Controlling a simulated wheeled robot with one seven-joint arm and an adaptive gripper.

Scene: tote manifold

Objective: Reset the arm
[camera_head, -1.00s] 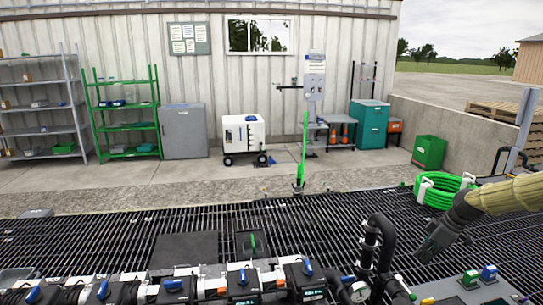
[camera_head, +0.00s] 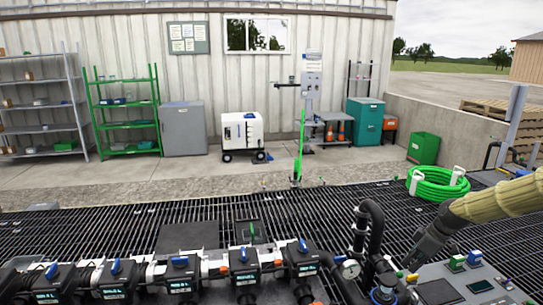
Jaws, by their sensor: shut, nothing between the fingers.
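My gripper (camera_head: 420,258) is dark and shut, with nothing held. It hangs at the right of the view at the end of my beige-sleeved arm, pointing down and to the left. In the picture it lies just right of the bent black pipe (camera_head: 374,222) and above the left part of the grey control panel (camera_head: 440,277). I see no contact, but its fingertips are small and dark, so the gap to the pipe and panel is hard to judge.
A row of black valves with blue handles (camera_head: 181,261) runs along the bottom. A pressure gauge (camera_head: 351,269) sits near my gripper. A green hose coil (camera_head: 437,186) lies behind my arm. Dark floor grating (camera_head: 100,222) is mostly clear. Shelves and cabinets stand by the far wall.

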